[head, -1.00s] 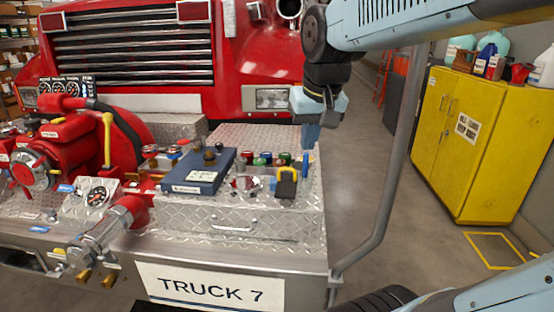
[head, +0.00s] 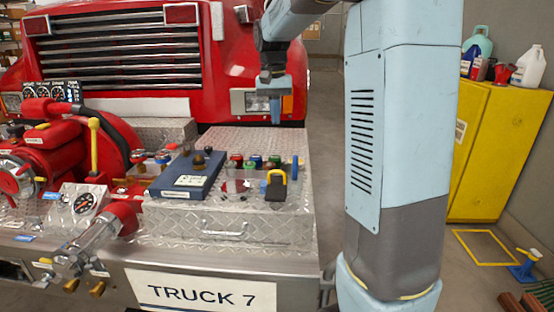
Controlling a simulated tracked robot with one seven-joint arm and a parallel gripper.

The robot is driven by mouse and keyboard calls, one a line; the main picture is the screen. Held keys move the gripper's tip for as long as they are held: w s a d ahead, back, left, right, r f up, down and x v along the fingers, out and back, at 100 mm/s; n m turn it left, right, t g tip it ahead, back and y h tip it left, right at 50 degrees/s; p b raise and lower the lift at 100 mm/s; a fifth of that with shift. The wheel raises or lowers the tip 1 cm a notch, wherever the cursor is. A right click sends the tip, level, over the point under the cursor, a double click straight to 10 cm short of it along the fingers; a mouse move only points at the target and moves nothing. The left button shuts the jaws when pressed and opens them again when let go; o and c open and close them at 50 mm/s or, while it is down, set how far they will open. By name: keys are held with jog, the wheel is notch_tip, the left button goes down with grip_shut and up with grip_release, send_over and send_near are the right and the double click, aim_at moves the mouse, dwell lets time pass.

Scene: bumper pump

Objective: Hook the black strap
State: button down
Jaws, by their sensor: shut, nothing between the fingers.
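A small black piece with a yellow loop on top (head: 276,187) stands at the right front of the diamond-plate box (head: 215,222) on the truck's bumper; I cannot tell if it is the strap. A black band (head: 110,112) curves over the red pump (head: 60,150) at the left. My gripper (head: 275,118) points down with its blue fingers shut and empty. It hangs above the back right of the bumper, in front of the headlight, apart from both black pieces.
A dark blue case (head: 191,175) and several coloured caps (head: 255,162) sit on the box. Gauges (head: 85,203) and valves crowd the left. My own arm hides much of the right side. A yellow cabinet (head: 500,140) stands at the far right.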

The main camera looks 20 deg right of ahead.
jog(key=f, duration=0.4)
jog(key=s+f, duration=0.1)
jog(key=f, duration=0.3)
jog(key=s+f, duration=0.1)
jog(key=f, duration=0.3)
jog(key=shift+a+f, duration=0.1)
jog(key=shift+a, duration=0.05)
jog(key=shift+s+a+f, duration=0.15)
jog(key=shift+s+f, duration=0.15)
jog(key=shift+f, duration=0.05)
jog(key=shift+s, duration=0.1)
